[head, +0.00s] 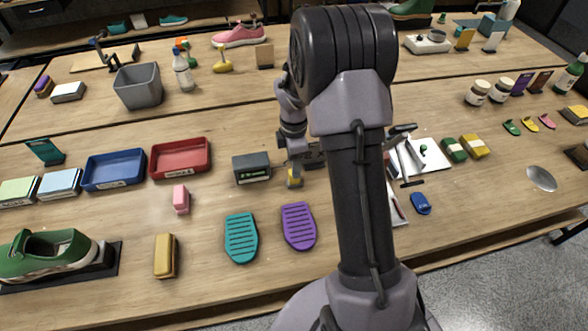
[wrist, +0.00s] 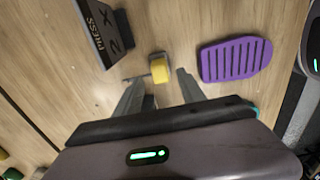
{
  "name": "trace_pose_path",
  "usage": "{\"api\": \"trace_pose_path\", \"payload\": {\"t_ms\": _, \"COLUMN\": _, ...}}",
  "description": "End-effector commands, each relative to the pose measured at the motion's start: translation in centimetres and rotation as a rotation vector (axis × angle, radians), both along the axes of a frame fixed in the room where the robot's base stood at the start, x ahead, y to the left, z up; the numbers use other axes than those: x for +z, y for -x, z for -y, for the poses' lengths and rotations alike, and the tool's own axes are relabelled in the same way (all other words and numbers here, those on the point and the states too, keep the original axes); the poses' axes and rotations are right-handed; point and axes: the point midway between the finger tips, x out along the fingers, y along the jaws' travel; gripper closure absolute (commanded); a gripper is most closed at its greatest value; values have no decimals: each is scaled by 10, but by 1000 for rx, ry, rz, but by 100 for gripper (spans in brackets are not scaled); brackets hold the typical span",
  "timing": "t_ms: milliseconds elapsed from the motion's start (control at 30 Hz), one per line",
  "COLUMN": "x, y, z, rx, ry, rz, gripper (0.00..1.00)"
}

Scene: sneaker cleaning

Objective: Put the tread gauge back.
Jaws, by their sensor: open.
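A small yellow block with a thin grey metal piece on one side, which looks like the tread gauge (wrist: 159,70), lies on the wooden table. In the head view the yellow block (head: 294,181) shows just below my gripper (head: 298,165). In the wrist view my gripper (wrist: 159,79) is open, with one finger on each side of the yellow block's near end. I cannot tell whether either finger touches it. My arm hides part of the table to the right.
A dark grey box (head: 251,168) stands close left of the gauge, and a purple sole (head: 298,227) lies in front of it. A teal sole (head: 241,238), a red tray (head: 180,158) and a blue tray (head: 114,170) are farther left. A white board (head: 428,155) lies right of my arm.

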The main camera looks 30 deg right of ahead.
Motion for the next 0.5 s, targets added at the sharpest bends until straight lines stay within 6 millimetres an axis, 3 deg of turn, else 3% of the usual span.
{"api": "trace_pose_path", "payload": {"t_ms": 33, "x": 20, "y": -1, "z": 0, "rx": 0, "ry": 1, "rz": 4, "gripper": 53}}
{"api": "trace_pose_path", "payload": {"t_ms": 100, "x": 38, "y": -1, "z": 0, "rx": -1, "ry": 1, "rz": 3, "gripper": 53}}
{"api": "trace_pose_path", "payload": {"t_ms": 367, "x": 81, "y": 2, "z": -6, "rx": -44, "ry": 0, "rz": 18, "gripper": 53}}
{"api": "trace_pose_path", "payload": {"t_ms": 467, "x": 134, "y": 17, "z": -34, "rx": -245, "ry": -14, "rz": 88, "gripper": 53}}
{"api": "trace_pose_path", "payload": {"t_ms": 500, "x": 161, "y": 31, "z": -51, "rx": -371, "ry": -33, "rz": 128, "gripper": 53}}
